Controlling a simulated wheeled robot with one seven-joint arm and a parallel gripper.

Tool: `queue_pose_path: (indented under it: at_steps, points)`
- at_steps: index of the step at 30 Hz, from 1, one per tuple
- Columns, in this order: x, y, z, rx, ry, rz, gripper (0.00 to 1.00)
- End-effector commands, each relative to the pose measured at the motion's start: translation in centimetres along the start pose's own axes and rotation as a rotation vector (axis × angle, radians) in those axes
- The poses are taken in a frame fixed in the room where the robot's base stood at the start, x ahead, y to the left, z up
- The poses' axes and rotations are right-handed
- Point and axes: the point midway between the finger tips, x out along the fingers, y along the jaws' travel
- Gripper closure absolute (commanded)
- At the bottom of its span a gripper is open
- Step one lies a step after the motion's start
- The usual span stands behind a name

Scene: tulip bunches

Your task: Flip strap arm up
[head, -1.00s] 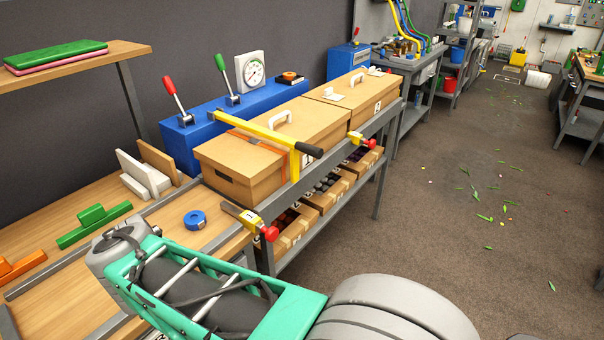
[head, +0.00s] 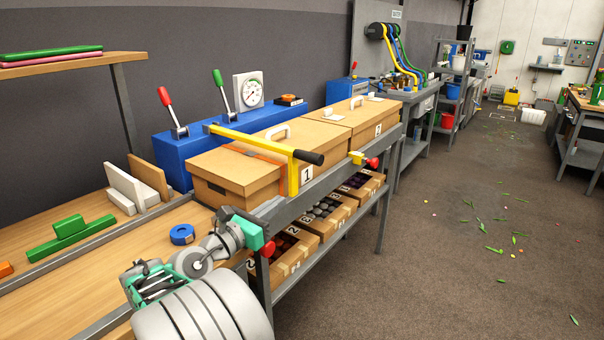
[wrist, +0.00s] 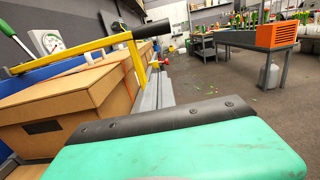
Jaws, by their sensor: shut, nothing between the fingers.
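The yellow strap arm (head: 250,140) with a black handle (head: 309,157) lies almost level across the top of cardboard box 1 (head: 240,180). Its yellow upright (head: 293,178) stands at the box's front. The wrist view shows the bar (wrist: 85,55), black handle (wrist: 150,29) and upright (wrist: 137,72) above and beyond my gripper. My gripper (head: 250,228), teal with a dark edge, is at the front rail, below and left of the handle and apart from it. It is shut and empty. It fills the bottom of the wrist view (wrist: 180,140), so its lower side is hidden.
Box 2 (head: 365,118) stands behind box 1 on the rack. Red knobs (head: 372,163) sit on the front rail, one close to my gripper (head: 267,249). A blue lever unit (head: 190,148) stands behind the boxes. Open crates (head: 325,215) fill the lower shelf. The floor at right is mostly free.

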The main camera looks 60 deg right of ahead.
Motion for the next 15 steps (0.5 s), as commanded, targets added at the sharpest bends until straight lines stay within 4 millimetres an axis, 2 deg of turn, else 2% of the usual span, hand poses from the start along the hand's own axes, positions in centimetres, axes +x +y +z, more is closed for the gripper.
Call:
queue_pose_path:
  at_steps: [5,12,15]
  points:
    - [1.0,0.1,1.1,-0.007,-0.001,-0.003,1.00]
    - [2.6,-0.1,1.1,-0.007,0.005,0.000,1.00]
    - [4.5,-0.1,0.8,-0.004,0.004,-0.004,1.00]
